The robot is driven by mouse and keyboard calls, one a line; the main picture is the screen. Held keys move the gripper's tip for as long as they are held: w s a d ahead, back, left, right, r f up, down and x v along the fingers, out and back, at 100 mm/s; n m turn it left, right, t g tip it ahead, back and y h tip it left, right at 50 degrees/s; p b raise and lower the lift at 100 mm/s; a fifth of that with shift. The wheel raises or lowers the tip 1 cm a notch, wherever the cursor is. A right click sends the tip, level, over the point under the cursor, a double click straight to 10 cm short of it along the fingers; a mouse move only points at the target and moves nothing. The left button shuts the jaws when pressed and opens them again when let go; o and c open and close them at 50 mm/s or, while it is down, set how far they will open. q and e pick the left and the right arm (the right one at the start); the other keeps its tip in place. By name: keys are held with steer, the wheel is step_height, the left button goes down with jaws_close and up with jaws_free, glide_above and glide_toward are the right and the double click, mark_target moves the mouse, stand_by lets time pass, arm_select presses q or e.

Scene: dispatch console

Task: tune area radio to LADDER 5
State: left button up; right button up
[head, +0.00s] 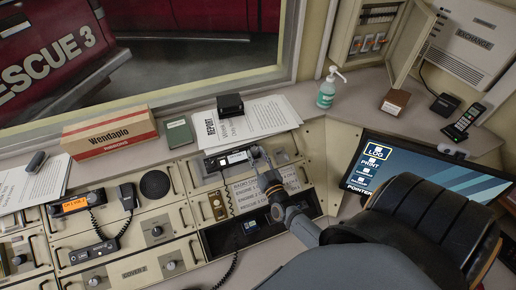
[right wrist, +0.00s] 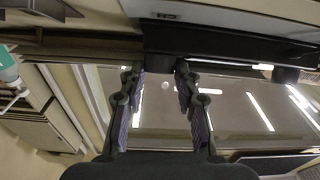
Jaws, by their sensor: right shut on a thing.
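A radio (head: 228,159) with a pale lit display is set into the console, below the report papers. My right gripper (head: 260,156) reaches up to the right end of this radio. It is shut on what looks like the radio's knob, which the fingers hide. In the right wrist view the gripper's two fingers (right wrist: 160,72) stand apart on either side of a dark part. A card of radio call names (head: 262,187) lies below, partly covered by my arm; its lines are too small to read fully. My left gripper is out of view.
Another radio (head: 75,205) with an orange display and a hand microphone (head: 128,197) are at the left. A Wendaplo box (head: 108,132), green book (head: 178,132), papers (head: 240,122) and sanitizer bottle (head: 327,92) line the back. A monitor (head: 425,170) stands at right.

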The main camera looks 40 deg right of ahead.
stand_by(0.4)
steer(key=o, duration=1.1)
steer(key=shift+o, duration=0.2)
steer(key=v, duration=1.2)
steer(key=shift+a+f, duration=0.1)
